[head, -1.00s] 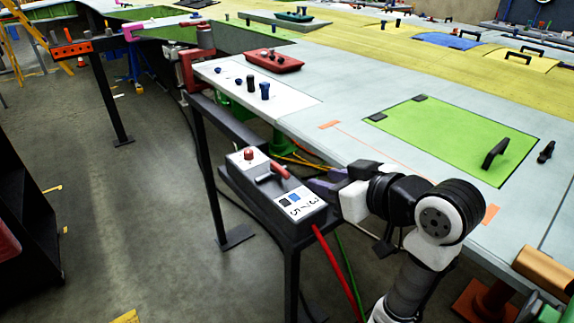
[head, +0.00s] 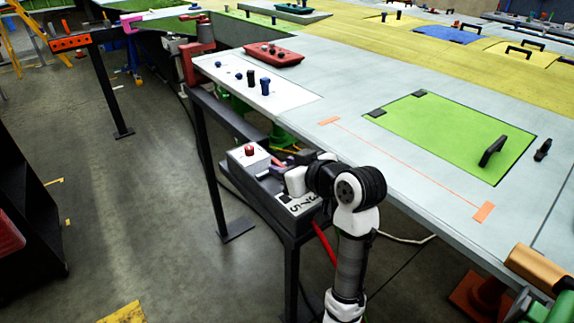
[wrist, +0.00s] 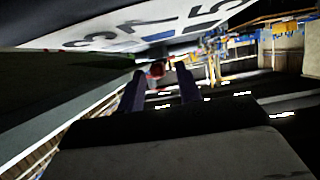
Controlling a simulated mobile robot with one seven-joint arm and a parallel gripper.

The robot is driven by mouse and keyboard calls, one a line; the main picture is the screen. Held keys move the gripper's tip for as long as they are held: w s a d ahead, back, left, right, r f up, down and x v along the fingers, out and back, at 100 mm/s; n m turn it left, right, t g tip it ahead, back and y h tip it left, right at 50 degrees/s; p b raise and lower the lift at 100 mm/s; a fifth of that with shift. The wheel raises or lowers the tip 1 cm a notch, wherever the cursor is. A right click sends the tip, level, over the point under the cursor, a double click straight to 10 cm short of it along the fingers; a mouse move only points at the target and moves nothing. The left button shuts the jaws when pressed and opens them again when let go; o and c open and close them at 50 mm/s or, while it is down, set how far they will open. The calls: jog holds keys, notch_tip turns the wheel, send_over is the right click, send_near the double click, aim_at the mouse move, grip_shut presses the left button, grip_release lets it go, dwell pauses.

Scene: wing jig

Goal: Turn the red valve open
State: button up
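A round red knob (head: 249,151) stands on the white top panel of the same box. My gripper (head: 278,164) is beside the box at the handle, with its dark purple fingers apart. In the wrist view, my gripper (wrist: 158,82) is open, and a small red part (wrist: 157,69) shows in the gap beyond the fingertips. I cannot tell whether the fingers touch the handle.
The box's numbered white panel (wrist: 150,28) fills the upper wrist view, close to my gripper. A dark stand holds the box. The large wing panel (head: 345,165) lies right behind my arm. A red hose (head: 325,243) hangs below the box.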

jog(key=shift+c, duration=0.4)
grip_shut()
